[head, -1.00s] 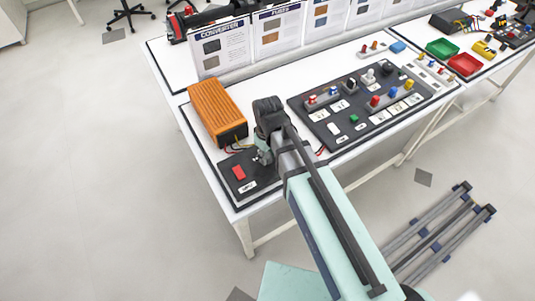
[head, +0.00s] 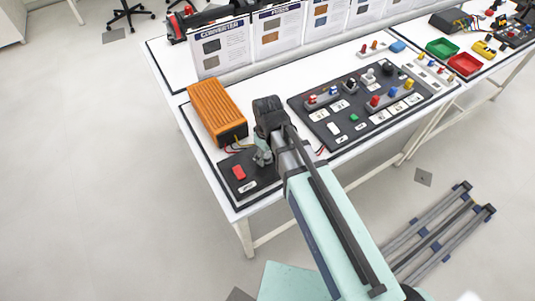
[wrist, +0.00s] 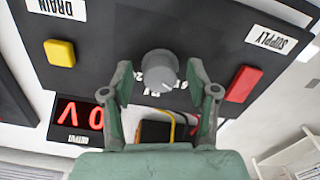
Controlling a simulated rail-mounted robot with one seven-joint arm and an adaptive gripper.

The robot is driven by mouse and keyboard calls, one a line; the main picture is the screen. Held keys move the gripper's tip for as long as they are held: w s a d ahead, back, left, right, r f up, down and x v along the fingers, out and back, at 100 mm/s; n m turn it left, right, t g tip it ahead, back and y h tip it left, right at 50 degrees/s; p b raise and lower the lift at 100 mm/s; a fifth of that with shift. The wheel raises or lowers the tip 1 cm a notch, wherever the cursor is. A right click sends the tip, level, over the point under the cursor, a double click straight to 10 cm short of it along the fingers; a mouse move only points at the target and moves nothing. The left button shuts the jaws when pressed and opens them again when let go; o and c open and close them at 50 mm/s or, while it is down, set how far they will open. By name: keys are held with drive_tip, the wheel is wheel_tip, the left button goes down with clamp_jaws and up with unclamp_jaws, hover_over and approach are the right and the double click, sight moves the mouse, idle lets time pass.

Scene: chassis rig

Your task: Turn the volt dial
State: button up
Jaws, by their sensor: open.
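The volt dial (wrist: 160,68) is a round grey knob on a black panel (wrist: 210,28) in the wrist view. My gripper (wrist: 159,80) is open, with one green finger on each side of the dial. I cannot tell whether either finger touches it. Lettering beside the dial is partly hidden. In the head view my gripper (head: 263,158) is over the black panel by the orange converter box (head: 216,110), and my arm hides the dial.
A yellow button (wrist: 60,52) near the DRAIN label and a red button (wrist: 243,83) near the SUPPLY label flank the dial. Red and yellow wires run from the orange box. A larger black board (head: 350,118) with several components lies to the right on the white table.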

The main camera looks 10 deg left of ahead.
sight(268, 155)
wheel_tip(268, 155, up, 12)
idle(0.6)
drive_tip(key=shift+f, duration=0.1)
